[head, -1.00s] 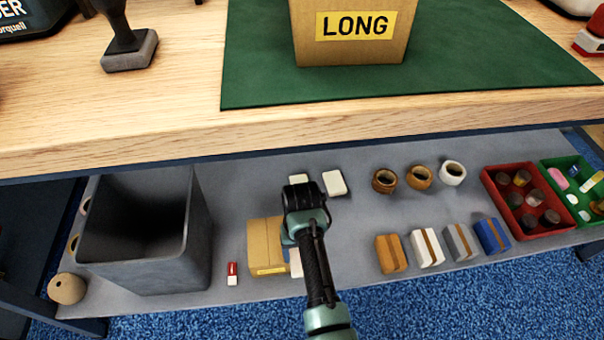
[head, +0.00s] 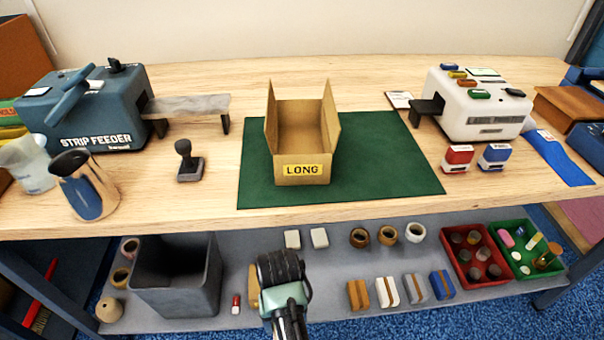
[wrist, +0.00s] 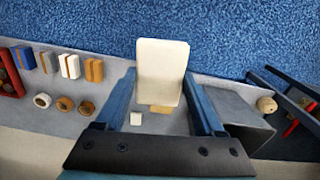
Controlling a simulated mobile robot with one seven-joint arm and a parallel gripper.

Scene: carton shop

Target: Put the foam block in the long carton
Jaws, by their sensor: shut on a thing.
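The long carton (head: 302,171) stands open at the top on the green mat, its flaps raised and a yellow LONG label facing me. My gripper (wrist: 159,84) is shut on a pale cream block, the foam block (wrist: 161,60), in the wrist view. The block sits between the two blue fingers and sticks out beyond them. In the head view my gripper (head: 281,268) is in front of the lower shelf, below and in front of the bench top. It hides the held block there.
On the lower shelf are a grey bin (head: 178,290), a red-and-white eraser-like piece (head: 236,303), two white blocks (head: 306,239), tape rolls (head: 387,236) and several banded blocks (head: 400,291). The bench's front edge (head: 300,217) lies between my gripper and the carton. A stamp (head: 189,165) stands left of the mat.

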